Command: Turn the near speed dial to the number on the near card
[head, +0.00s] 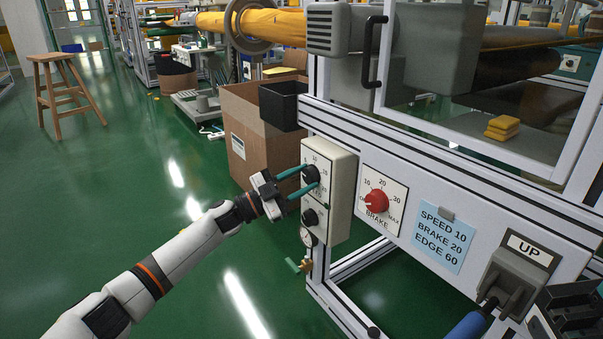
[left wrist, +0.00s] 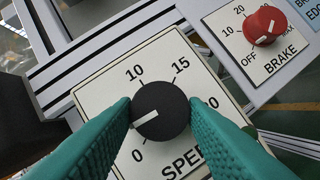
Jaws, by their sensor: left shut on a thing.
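The near speed dial is a black round knob (head: 309,173) on a pale panel plate, and it fills the middle of the left wrist view (left wrist: 160,110). Its white pointer aims left and slightly down, between 0 and 10; any mark there is hidden behind a finger. The numbers 10, 15 and 20 show around it. My left gripper (head: 305,181) is shut on the knob, one teal finger on each side (left wrist: 160,120). The light blue card (head: 444,234) on the frame reads SPEED 10, BRAKE 20, EDGE 60.
A red brake dial (head: 377,201) sits right of the speed plate, pointing near OFF. A second black knob (head: 310,217) and a gauge (head: 307,237) are below the speed dial. A lever box (head: 512,279) marked UP is at the right. A cardboard box (head: 245,130) stands behind.

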